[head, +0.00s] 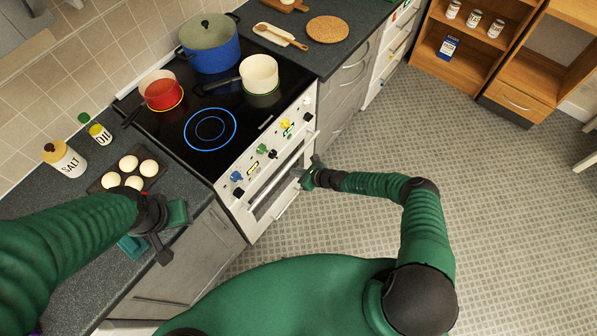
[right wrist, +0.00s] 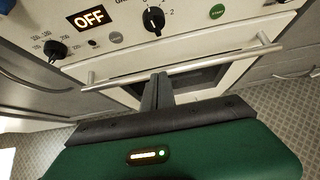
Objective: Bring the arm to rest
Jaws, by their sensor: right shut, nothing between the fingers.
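My right gripper (head: 309,179) is in front of the white oven, close to the oven door's handle. In the right wrist view its dark fingers (right wrist: 158,88) are together with nothing between them. Their tips reach the line of the metal handle bar (right wrist: 190,66); I cannot tell whether they touch it. The oven door (right wrist: 205,88) appears closed or nearly so. My left gripper (head: 165,228) is over the front edge of the left counter, near a tray of eggs; its finger opening is not clear.
The black hob (head: 165,135) carries a blue pot (head: 210,50), a red pan (head: 162,93) and a cream pan (head: 259,74). A salt jar (head: 65,160) and eggs (head: 128,163) stand on the left counter. Wooden shelves (head: 465,45) stand at the back right. The tiled floor (head: 500,170) is clear.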

